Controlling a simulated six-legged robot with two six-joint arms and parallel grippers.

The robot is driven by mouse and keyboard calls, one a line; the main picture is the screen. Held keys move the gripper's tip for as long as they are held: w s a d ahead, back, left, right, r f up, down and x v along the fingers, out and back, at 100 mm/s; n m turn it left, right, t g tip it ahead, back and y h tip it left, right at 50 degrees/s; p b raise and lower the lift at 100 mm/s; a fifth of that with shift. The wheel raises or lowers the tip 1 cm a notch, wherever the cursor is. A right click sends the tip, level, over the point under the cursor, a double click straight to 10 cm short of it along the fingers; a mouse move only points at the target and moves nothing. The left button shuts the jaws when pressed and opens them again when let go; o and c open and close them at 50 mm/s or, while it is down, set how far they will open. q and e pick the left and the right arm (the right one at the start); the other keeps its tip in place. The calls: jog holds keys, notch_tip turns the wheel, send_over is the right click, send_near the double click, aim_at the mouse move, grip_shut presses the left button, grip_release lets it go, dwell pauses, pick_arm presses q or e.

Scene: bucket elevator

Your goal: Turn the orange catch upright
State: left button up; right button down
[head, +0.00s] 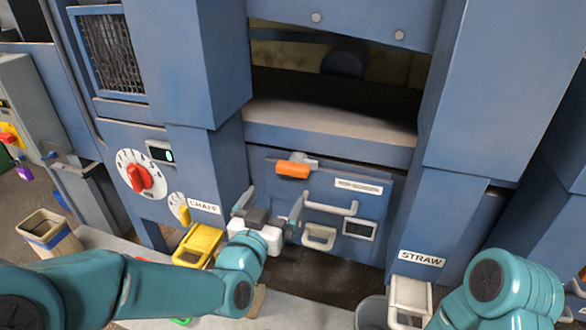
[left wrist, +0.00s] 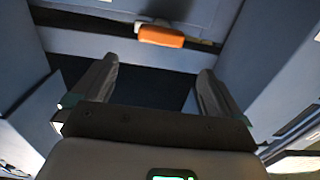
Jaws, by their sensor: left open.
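The orange catch (head: 293,170) lies sideways, its length level, on a grey pivot at the top edge of the blue door panel (head: 330,195). It also shows in the left wrist view (left wrist: 161,36), beyond the fingers and right of the middle between them. My left gripper (head: 271,202) is open and empty in front of the door, below and a little left of the catch, not touching it. In the left wrist view its two fingers (left wrist: 155,80) stand wide apart. My right arm shows at the lower right of the head view, but its gripper is out of view.
A pale bar handle (head: 331,208) sticks out of the door to the right of my left gripper. A yellow chute (head: 200,243) stands left, a pale chute (head: 409,298) under the STRAW label (head: 422,258). A red dial (head: 140,178) is at left. Blue columns flank the door.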

aim_at(291, 171)
pick_arm(q)
jog(key=p+x, duration=0.2)
jog(key=x, duration=0.9)
jog(key=shift+f, duration=0.1)
jog(key=c, duration=0.8)
